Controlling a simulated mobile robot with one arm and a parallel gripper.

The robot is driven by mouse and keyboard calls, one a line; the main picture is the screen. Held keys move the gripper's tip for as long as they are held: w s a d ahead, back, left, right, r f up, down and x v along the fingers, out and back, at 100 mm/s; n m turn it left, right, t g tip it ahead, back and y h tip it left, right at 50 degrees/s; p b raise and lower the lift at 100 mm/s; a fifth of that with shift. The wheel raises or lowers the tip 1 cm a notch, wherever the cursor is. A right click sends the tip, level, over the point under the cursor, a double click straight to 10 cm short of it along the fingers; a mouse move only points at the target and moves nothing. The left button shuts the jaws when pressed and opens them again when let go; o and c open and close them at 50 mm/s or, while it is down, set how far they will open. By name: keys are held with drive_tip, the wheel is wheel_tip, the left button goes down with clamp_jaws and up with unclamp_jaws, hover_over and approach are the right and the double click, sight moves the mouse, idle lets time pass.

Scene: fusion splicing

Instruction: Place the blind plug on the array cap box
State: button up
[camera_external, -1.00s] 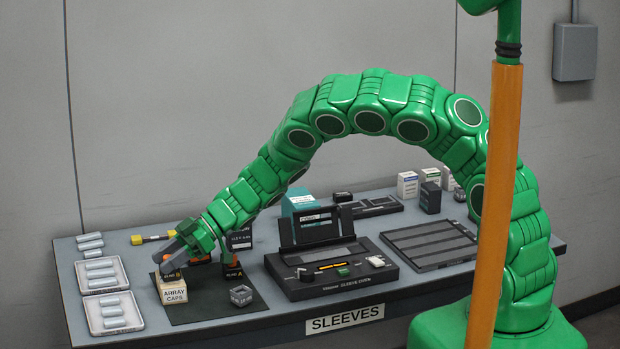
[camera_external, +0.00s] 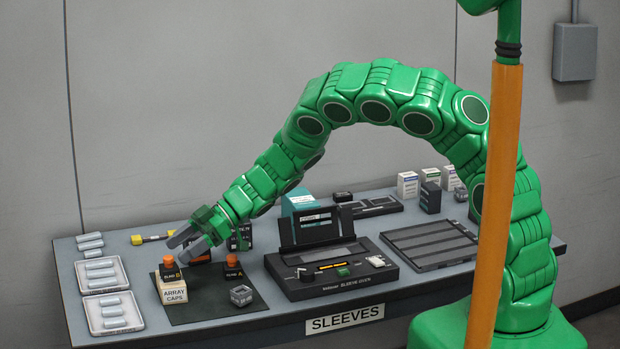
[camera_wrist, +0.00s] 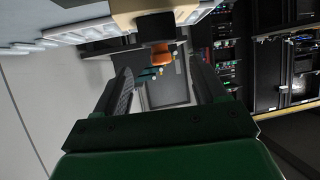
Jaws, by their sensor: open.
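The array cap box (camera_external: 173,293) is a small cream block labelled ARRAY CAPS on the dark mat. A black blind plug with an orange top (camera_external: 169,270) stands upright on it. My gripper (camera_external: 178,251) is open and empty, above and behind the plug, apart from it. A second, similar black plug with an orange top (camera_external: 233,268) stands on the mat to the right. In the wrist view, the plug's orange top (camera_wrist: 162,55) shows between the open fingers (camera_wrist: 165,80), with its black body and the cream box (camera_wrist: 127,12) at the upper edge.
A small grey open cube (camera_external: 241,295) sits on the dark mat (camera_external: 205,312). The black splicer (camera_external: 330,280) stands to the right. Trays of pale sleeves (camera_external: 112,314) lie at left. A yellow-ended tool (camera_external: 150,239) lies behind the gripper.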

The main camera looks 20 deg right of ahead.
drive_tip(key=s+v, duration=0.1)
drive_tip(key=v, duration=0.6)
drive_tip(key=shift+w+d, duration=0.2)
drive_tip(key=shift+w, duration=0.3)
